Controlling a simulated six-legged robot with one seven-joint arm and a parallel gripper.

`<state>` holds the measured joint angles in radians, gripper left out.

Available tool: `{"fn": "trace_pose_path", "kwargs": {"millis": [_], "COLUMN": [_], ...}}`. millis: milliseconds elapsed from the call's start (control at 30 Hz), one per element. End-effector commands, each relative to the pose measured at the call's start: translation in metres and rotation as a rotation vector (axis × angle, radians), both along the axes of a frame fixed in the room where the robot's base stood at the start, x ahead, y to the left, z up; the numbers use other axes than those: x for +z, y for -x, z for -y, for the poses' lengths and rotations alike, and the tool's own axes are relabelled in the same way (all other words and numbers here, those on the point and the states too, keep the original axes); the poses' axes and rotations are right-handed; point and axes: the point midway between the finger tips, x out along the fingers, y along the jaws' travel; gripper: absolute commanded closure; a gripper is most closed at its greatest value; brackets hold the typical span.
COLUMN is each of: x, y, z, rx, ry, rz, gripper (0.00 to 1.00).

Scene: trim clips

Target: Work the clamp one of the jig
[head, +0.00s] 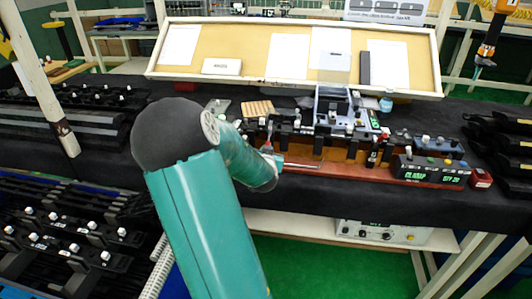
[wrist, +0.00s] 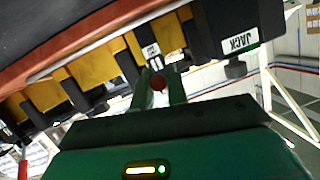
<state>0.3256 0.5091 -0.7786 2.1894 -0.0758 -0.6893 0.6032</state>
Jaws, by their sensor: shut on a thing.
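The jig (head: 375,172) is a long reddish-brown base on the black bench with a row of black clamps and blocks. In the wrist view its reddish edge (wrist: 70,50) crosses the upper left, with black and yellow blocks below it. My gripper (wrist: 159,92) is shut on a round red knob (wrist: 158,82). In the head view my gripper (head: 277,160) is at the jig's left part, partly hidden by my arm.
A white JACK label (wrist: 240,40) is on a black block right of my gripper. A tilted board with papers (head: 290,55) is behind. Racks of black parts (head: 70,225) are at left.

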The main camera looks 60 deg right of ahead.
Motion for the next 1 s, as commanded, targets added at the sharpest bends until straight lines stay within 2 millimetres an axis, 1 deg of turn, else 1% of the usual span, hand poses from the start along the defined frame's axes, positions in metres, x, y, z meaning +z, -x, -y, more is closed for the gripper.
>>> {"fn": "trace_pose_path", "kwargs": {"millis": [167, 200, 300, 667, 767, 1000], "x": [0.0, 0.0, 0.0, 0.002, 0.005, 0.016], "y": [0.0, 0.0, 0.0, 0.001, 0.005, 0.021], "z": [0.0, -0.001, -0.001, -0.004, -0.012, -0.044], "rx": [0.0, 0.0, 0.0, 0.0, 0.001, 0.001], "ry": [0.0, 0.0, -0.001, 0.0, 0.0, -0.001], "rz": [-0.001, -0.001, -0.002, 0.0, 0.001, 0.003], "gripper": [1.0, 0.81, 0.64, 0.64, 0.64, 0.64]}}
